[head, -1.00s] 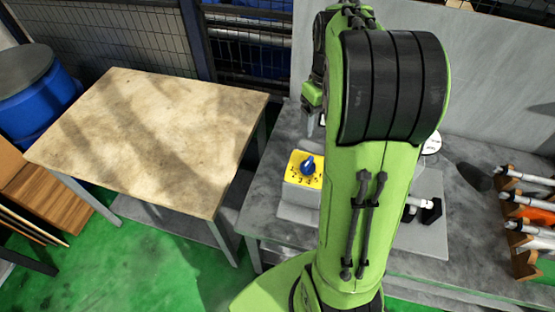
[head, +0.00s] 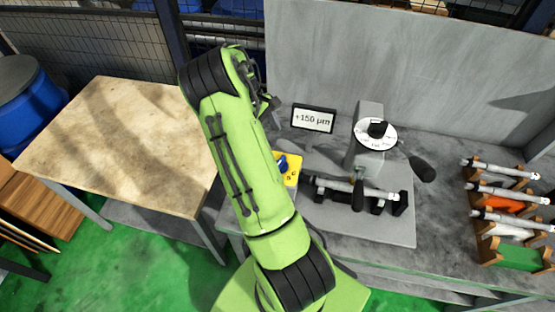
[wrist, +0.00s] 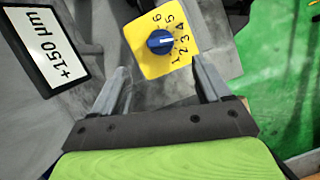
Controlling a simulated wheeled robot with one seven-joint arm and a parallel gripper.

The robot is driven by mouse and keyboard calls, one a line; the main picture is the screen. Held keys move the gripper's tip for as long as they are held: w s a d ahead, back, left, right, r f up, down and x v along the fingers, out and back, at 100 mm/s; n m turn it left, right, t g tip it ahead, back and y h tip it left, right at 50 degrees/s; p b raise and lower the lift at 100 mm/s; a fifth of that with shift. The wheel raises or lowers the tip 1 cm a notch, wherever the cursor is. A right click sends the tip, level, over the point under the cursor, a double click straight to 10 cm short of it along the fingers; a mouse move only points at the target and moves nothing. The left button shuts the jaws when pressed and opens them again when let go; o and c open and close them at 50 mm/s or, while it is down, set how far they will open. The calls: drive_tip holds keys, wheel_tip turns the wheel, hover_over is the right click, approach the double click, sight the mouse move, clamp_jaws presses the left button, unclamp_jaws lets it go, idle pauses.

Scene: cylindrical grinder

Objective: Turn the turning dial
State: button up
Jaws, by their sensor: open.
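The turning dial is a blue knob (wrist: 160,42) with a white pointer line, on a yellow plate (wrist: 142,58) numbered 1 to 6. The pointer faces the numbers, at about 3. My gripper (wrist: 158,76) is open and empty. In the wrist view its two fingers are spread, with the knob above the gap between their tips; I see no contact. In the head view the blue knob (head: 283,163) and yellow plate (head: 292,173) show just right of my arm, partly hidden by it. I cannot make out my gripper fingers there.
Right of the dial are a grinder with a white round dial (head: 376,135), a held shaft (head: 350,188) and a rack of shafts (head: 500,200). A wooden table (head: 120,140) is left.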

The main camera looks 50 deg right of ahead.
sight(281, 160)
drive_tip(key=x, duration=1.2)
drive_tip(key=shift+w+f+p, duration=0.1)
drive_tip(key=shift+p, duration=0.25)
drive_tip(key=c, duration=1)
drive_tip(key=shift+n, duration=0.3)
drive_tip(key=shift+n+t+h, duration=0.25)
drive_tip(key=shift+n+h, duration=0.3)
drive_tip(key=shift+n, duration=0.75)
drive_tip(key=shift+n+t+h, duration=0.25)
drive_tip(key=shift+n+h, duration=0.3)
drive_tip(key=shift+n, duration=0.75)
